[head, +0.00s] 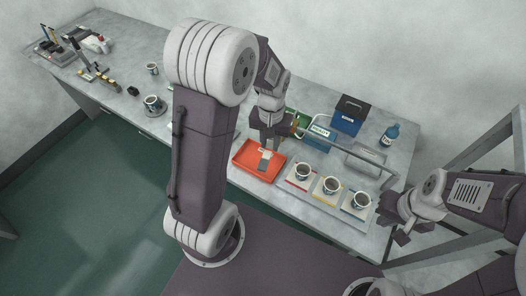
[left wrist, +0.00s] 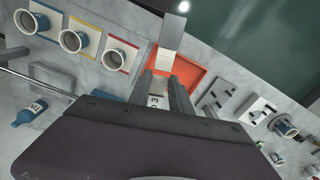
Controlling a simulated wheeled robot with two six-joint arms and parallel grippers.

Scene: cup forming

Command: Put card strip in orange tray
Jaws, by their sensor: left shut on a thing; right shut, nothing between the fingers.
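The orange tray (head: 249,171) lies on the table near its front edge, and it also shows in the left wrist view (left wrist: 194,69). My left gripper (head: 267,139) is over the back part of the tray, pointing down. It is shut on the card strip (head: 264,163), a narrow white and grey piece. In the left wrist view the strip (left wrist: 171,42) reaches out from between the fingers (left wrist: 163,88), across the tray. I cannot tell whether the strip touches the tray floor. My right gripper (head: 401,234) is shut and empty, off the table's right front corner.
Several cups on coloured mats stand right of the tray, including one cup (head: 303,172) close beside it. A metal rail (head: 345,157) runs behind them. A blue box (head: 348,116) and blue bottle (head: 390,134) stand at the back. Another cup (head: 153,104) is left of my left arm.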

